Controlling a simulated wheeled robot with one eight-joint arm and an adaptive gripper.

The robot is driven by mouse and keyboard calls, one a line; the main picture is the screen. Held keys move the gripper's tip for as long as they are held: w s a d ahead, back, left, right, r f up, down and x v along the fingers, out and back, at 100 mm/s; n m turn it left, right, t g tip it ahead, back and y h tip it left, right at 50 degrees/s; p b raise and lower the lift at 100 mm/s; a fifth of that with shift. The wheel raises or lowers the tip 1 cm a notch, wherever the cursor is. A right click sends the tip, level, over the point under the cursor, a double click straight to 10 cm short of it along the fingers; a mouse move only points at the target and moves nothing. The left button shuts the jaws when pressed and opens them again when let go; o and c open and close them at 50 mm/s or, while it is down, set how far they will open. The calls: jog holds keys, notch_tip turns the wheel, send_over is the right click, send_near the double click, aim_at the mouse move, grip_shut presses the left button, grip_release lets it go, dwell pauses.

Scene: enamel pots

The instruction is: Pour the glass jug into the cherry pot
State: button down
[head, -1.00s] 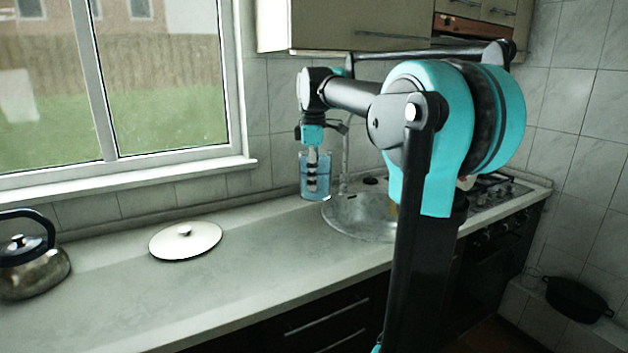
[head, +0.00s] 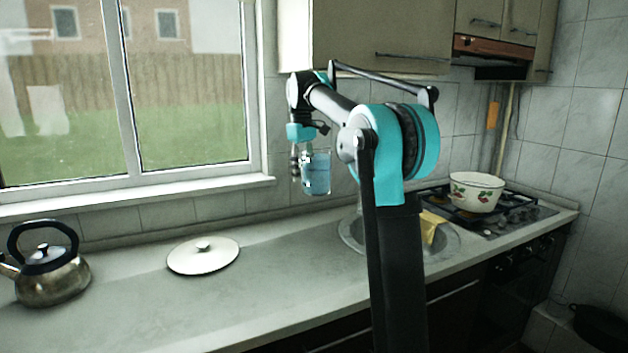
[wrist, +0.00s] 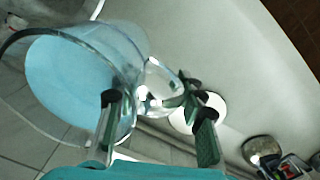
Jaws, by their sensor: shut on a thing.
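The glass jug (head: 317,173), clear with blue liquid in it, hangs upright above the counter near the sink. My gripper (head: 300,170) is shut on the jug, at its left side in the head view. In the wrist view the jug (wrist: 85,85) fills the left, and my gripper's fingers (wrist: 158,125) are on either side of its clear handle. The cherry pot (head: 476,192), white enamel with red cherries and green leaves, stands on the stove at the right, apart from the jug. The inside of the pot is hidden.
A white lid (head: 203,257) lies on the counter (head: 130,310). A kettle (head: 52,275) stands at the far left. The sink (head: 445,243) with a yellow cloth (head: 430,227) is partly behind my arm. A range hood (head: 495,50) hangs above the stove (head: 520,212).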

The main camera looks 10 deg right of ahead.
jog(key=w+a+f+m, duration=0.3)
jog(key=w+a+m, duration=0.7)
jog(key=w+a, duration=0.2)
jog(key=a, duration=0.2)
jog(key=shift+w+a+m, duration=0.15)
jog(key=shift+a+m, duration=0.15)
jog(key=shift+m, duration=0.1)
